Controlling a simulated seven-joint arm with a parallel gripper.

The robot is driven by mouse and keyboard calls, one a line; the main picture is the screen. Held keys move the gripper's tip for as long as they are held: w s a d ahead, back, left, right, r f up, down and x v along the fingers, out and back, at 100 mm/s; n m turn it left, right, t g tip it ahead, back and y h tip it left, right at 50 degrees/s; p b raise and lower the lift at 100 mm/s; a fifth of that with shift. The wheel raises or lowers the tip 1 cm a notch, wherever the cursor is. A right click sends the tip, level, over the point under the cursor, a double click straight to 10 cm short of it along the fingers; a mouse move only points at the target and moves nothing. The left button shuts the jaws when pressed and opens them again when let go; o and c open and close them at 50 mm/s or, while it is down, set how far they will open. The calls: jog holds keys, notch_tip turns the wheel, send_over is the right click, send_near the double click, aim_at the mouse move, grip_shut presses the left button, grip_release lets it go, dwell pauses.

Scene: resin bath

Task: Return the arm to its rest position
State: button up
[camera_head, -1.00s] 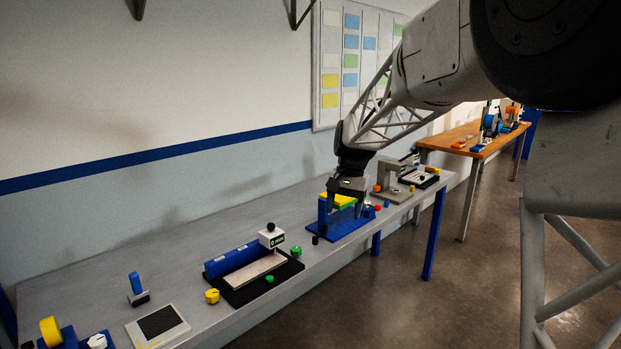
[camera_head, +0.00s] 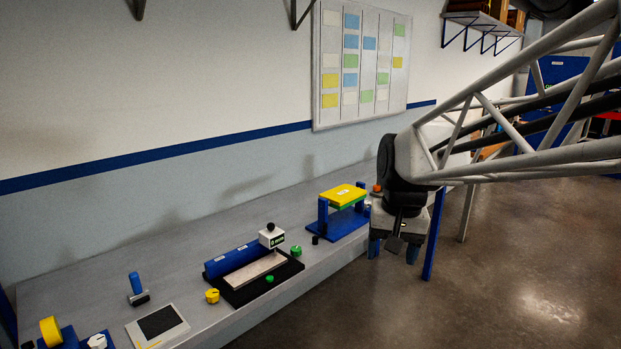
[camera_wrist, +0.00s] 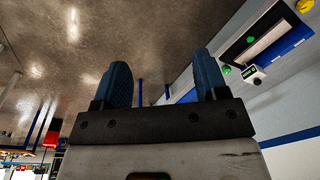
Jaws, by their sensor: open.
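My gripper (camera_head: 394,249) hangs off the front edge of the long grey bench, in front of the blue stand with the yellow top (camera_head: 342,196). In the wrist view its two blue fingers (camera_wrist: 165,85) are wide apart, with nothing between them. Behind the fingers that view shows mostly bare floor. The arm reaches in from the right of the head view. The wrist and arm hide the bench's right end and most of what stands there.
The grey bench (camera_head: 110,240) carries a black tray (camera_head: 238,293) with a blue bar, a white block (camera_head: 271,238), green knobs, a yellow knob (camera_head: 212,296) and a flat pad (camera_head: 158,323). The floor (camera_head: 500,270) right of the bench is clear.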

jog(key=s+d+f, duration=0.1)
jog(key=s+f, duration=0.2)
jog(key=s, duration=0.7)
jog(key=s+d+f+n+t, duration=0.1)
jog(key=s+d+f, duration=0.1)
jog(key=s, duration=0.8)
jog(key=shift+d+f+n+t+h, duration=0.2)
jog(key=shift+f+n+t+h, duration=0.15)
jog(key=shift+f, duration=0.4)
jog(key=shift+w, duration=0.1)
dwell(1.1)
